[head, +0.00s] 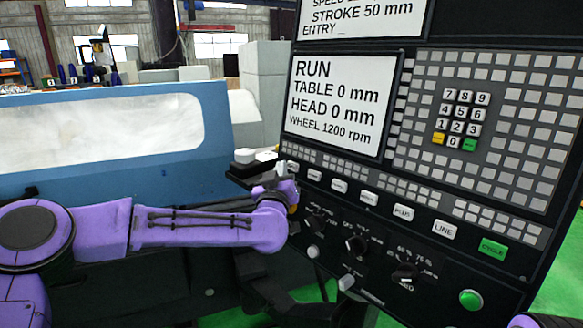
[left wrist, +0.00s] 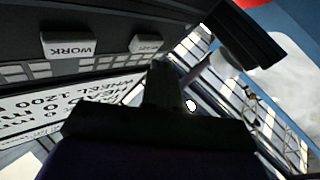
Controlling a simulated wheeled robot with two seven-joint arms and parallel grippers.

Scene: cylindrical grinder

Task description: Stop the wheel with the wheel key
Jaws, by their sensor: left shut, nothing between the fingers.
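The control panel's screen (head: 341,101) reads RUN and WHEEL 1200 rpm. Below it runs a slanting row of pale keys; the leftmost key (head: 293,167) is beside my left gripper, and its label is too small to read. I cannot tell for sure which key is the wheel key. The left wrist view shows a key marked WORK (left wrist: 68,46) and a second key (left wrist: 146,43) with an unclear label. My right gripper is out of view.
Farther right in the row are PLUS (head: 403,211), LINE (head: 444,231) and green CYCLE (head: 493,248) keys. Knobs (head: 357,246) and a green button (head: 471,299) sit below. A blue machine cover (head: 215,130) with a window stands behind my left arm.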

